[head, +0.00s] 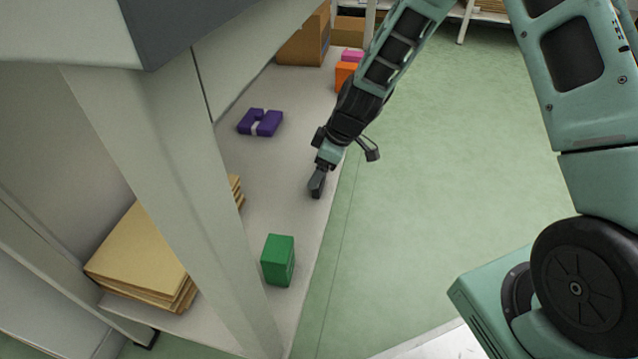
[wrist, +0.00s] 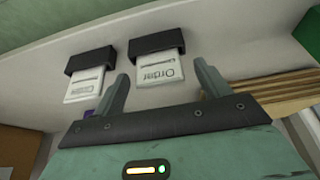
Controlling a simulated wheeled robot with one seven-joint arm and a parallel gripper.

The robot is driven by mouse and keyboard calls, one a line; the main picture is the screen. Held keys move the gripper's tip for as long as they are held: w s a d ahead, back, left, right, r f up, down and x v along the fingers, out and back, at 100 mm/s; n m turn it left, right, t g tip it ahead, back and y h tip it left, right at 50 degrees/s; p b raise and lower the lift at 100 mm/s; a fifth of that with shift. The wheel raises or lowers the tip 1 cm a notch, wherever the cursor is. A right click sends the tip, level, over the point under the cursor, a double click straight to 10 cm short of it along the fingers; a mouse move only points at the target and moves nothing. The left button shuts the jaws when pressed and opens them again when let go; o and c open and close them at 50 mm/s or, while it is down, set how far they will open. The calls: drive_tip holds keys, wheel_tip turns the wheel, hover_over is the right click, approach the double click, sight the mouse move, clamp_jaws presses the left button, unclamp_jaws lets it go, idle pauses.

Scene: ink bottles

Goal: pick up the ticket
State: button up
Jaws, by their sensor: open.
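Two white tickets show in the wrist view, each sticking out of a black holder. One ticket (wrist: 158,69), with upside-down "Order" print, hangs from the right holder (wrist: 156,43). The other ticket (wrist: 84,86) is in the left holder (wrist: 90,60). My gripper (wrist: 164,84) is open and empty, its fingers pointing toward the tickets. The "Order" ticket lies between the fingers in the picture; contact cannot be told. In the head view my gripper (head: 317,184) is by the shelf's outer edge; no ticket shows there.
A green box (head: 278,260) stands on the lower shelf (head: 285,150), near stacked tan folders (head: 140,255). A purple item (head: 260,122) lies farther back, with orange (head: 345,75) and pink (head: 352,55) boxes beyond. A pale post (head: 165,180) stands in front. The green floor (head: 450,170) is clear.

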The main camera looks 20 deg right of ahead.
drive_tip(key=shift+f, duration=0.2)
drive_tip(key=c, duration=1)
drive_tip(key=shift+r, duration=0.1)
